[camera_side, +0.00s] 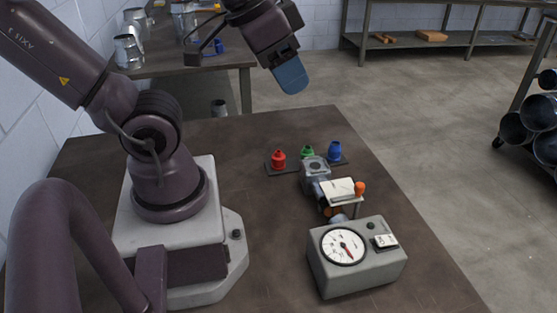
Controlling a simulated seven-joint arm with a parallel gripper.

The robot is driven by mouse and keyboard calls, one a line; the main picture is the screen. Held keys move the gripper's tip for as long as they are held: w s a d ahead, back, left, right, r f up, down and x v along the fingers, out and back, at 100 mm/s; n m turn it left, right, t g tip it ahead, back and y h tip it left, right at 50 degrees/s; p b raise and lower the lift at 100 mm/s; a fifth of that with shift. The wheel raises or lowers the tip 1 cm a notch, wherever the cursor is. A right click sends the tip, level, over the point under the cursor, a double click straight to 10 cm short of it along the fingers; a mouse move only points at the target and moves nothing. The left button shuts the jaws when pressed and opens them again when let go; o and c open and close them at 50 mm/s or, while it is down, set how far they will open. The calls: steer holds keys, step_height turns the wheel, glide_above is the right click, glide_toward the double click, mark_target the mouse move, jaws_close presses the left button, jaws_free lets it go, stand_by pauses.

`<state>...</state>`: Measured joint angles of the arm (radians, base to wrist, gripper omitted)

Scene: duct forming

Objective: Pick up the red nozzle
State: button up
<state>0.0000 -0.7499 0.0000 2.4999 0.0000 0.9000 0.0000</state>
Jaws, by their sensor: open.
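The red nozzle (279,158) stands upright on the left part of a dark flat holder (282,171) on the brown table. A green nozzle (308,152) and a blue nozzle (335,151) stand to its right in the same row. My gripper (291,79) is high above the table, above the row of nozzles and well apart from it. Its blue end points down and tilts a little to the right. It holds nothing that I can see. The gap between its fingers is not clear from this side.
In front of the nozzles stands a clamp-like device (342,190) with an orange knob. A grey gauge box (357,258) with a round dial sits nearer. The table (240,140) is bare left of the red nozzle. A second table with metal duct pieces is behind.

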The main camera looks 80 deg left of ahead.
steer(key=o, duration=0.3)
